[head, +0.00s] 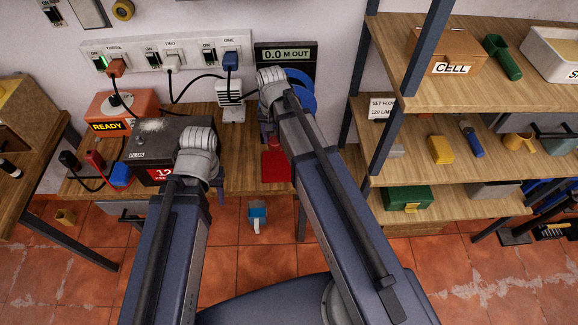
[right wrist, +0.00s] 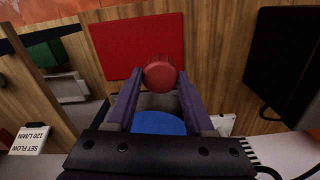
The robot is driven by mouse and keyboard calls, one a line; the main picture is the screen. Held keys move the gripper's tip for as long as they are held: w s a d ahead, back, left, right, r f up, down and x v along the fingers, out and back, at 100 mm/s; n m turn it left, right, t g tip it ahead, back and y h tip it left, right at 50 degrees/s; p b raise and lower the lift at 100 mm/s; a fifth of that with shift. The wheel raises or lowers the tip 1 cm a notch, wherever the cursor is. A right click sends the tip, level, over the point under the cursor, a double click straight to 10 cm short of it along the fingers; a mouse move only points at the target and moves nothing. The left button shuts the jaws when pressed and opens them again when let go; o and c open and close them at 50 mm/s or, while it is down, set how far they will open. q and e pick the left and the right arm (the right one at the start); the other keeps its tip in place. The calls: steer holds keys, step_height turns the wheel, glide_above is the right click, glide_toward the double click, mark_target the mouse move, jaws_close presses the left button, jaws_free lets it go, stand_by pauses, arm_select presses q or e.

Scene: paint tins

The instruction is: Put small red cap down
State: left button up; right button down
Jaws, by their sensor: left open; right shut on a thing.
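The small red cap (right wrist: 160,75) is held between the fingertips of my right gripper (right wrist: 160,84). In the head view the cap (head: 274,141) shows just below my right wrist, at the back edge of a flat red mat (head: 275,168). In the right wrist view the cap overlaps the edge of this red mat (right wrist: 130,48); I cannot tell how high it is above the surface. My left gripper (head: 219,191) is mostly hidden behind its wrist, by the front of the bench near the black battery; it is open, with nothing seen in it.
The black battery (head: 165,150) and orange charger (head: 122,108) stand on the bench at left, with cables. A blue round thing (head: 302,95) is behind my right wrist. Wooden shelves (head: 450,190) stand at right. A blue and white object (head: 257,218) shows below the bench.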

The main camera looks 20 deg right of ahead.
steer(key=shift+f, duration=0.2)
steer(key=shift+f+b, duration=0.35)
steer(key=shift+f, duration=0.05)
steer(key=b, duration=0.9)
glide_toward(276, 165)
step_height(276, 165, down, 5)
steer(key=shift+f, duration=0.2)
steer(key=shift+s, duration=0.1)
steer(key=shift+f, duration=0.2)
steer(key=shift+c, duration=1.4)
jaws_free()
steer(key=shift+r, duration=0.1)
